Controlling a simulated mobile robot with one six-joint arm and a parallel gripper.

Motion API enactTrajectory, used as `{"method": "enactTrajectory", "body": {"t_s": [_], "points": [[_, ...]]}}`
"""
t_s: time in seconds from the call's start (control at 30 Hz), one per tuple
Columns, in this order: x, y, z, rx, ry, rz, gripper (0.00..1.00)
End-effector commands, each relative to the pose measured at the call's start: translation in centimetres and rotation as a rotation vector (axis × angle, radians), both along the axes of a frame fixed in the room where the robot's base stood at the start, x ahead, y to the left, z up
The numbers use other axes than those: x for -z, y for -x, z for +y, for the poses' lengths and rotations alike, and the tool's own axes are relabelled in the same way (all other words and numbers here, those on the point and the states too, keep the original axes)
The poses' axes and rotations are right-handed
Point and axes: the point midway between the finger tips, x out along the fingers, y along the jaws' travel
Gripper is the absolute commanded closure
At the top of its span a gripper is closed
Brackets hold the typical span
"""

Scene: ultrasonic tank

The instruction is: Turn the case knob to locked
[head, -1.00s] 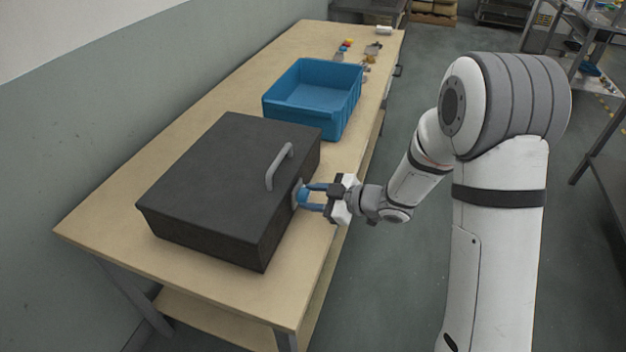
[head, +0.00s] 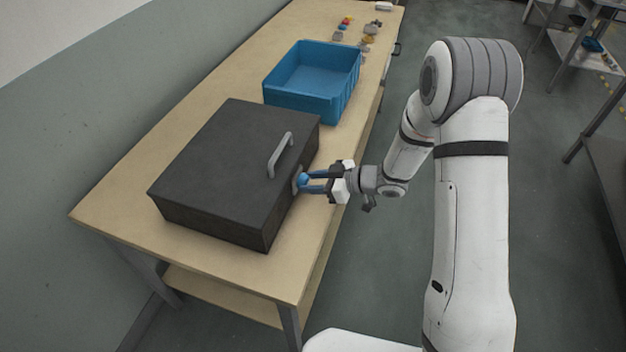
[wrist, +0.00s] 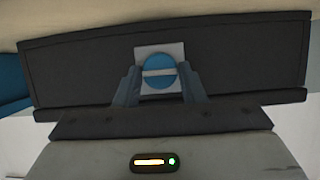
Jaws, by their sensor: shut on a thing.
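The dark grey case (head: 225,165) lies closed on the wooden bench, with a grey handle (head: 280,155) on its lid. Its knob (wrist: 160,71) is a round blue disc with a pale bar across it, on a light square plate (wrist: 146,52) on the case's side. In the wrist view the bar lies close to level. My gripper (head: 303,180) reaches the case's side from the right. Its two blue-grey fingers stand on either side of the knob, shut on it. In the head view the fingers mostly hide the knob. I cannot read any lock mark.
A blue bin (head: 312,85) stands on the bench (head: 130,200) behind the case. Several small coloured items (head: 368,38) lie at the bench's far end. A wall runs along the left. Open floor (head: 420,255) lies to the right, with a metal rack (head: 590,90) at the far right.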

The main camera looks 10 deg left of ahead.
Motion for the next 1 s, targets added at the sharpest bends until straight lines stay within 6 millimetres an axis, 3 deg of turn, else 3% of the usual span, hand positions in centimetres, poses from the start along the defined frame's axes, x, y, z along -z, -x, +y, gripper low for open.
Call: {"method": "enactTrajectory", "body": {"t_s": [0.13,0.17,0.4,0.73,1.0], "points": [[0.0,0.0,0.0,0.001,0.0,0.0,0.86],[0.0,0.0,0.0,0.001,0.0,0.0,0.62],[0.0,0.0,0.0,0.001,0.0,0.0,0.42],[-0.3,0.0,-0.7,0.003,0.0,-0.001,0.42],[-2.0,0.2,-4.9,0.006,0.0,-0.002,0.42]]}}
